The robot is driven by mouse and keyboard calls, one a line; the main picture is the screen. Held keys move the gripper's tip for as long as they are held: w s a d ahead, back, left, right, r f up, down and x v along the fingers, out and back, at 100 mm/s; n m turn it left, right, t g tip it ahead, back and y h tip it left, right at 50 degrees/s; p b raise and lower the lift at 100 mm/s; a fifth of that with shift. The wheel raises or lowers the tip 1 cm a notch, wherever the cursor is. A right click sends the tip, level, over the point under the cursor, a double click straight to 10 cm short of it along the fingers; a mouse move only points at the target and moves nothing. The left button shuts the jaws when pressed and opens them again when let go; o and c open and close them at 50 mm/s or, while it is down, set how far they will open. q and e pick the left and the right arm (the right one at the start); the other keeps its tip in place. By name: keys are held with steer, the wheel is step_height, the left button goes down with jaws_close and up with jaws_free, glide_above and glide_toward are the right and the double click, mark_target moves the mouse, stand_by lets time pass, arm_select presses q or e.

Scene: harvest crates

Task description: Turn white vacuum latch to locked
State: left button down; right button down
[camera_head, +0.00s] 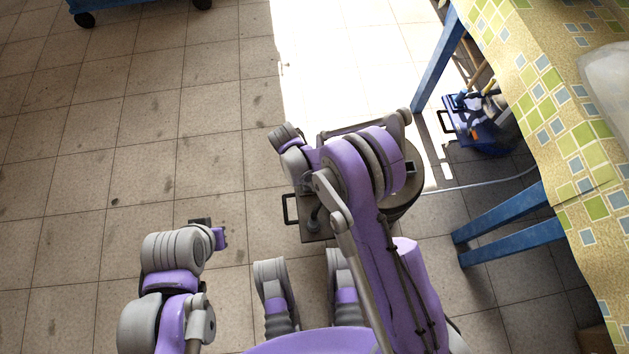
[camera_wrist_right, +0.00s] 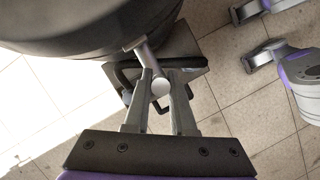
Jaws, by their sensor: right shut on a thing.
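The vacuum shows in the head view as a dark round body (camera_head: 405,208) on a dark base with a black handle (camera_head: 287,208), largely hidden behind my right arm. In the right wrist view its dark drum (camera_wrist_right: 90,30) fills the upper left. A pale latch lever with a round end (camera_wrist_right: 161,87) sticks out below the drum's edge. My right gripper (camera_wrist_right: 159,76) is shut on this latch, with one finger on each side. In the head view the right fingertips are hidden by the arm. My left gripper (camera_head: 212,232) is over bare floor at lower left, away from the vacuum; its jaw opening is unclear.
A table with a patterned cloth (camera_head: 545,85) and blue legs (camera_head: 510,215) stands on the right. A blue toolbox (camera_head: 480,130) sits beneath it. A pale hose or cable (camera_head: 480,187) runs along the floor to the vacuum.

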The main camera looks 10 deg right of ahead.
steer(key=shift+f+g, duration=0.1)
steer(key=shift+g, duration=0.2)
steer(key=c, duration=0.8)
jaws_free()
steer(key=shift+w, duration=0.1)
steer(key=shift+o, duration=0.2)
steer(key=p+v, duration=0.2)
steer(key=v, duration=0.8)
steer(key=shift+r+p, duration=0.3)
steer(key=shift+r, duration=0.1)
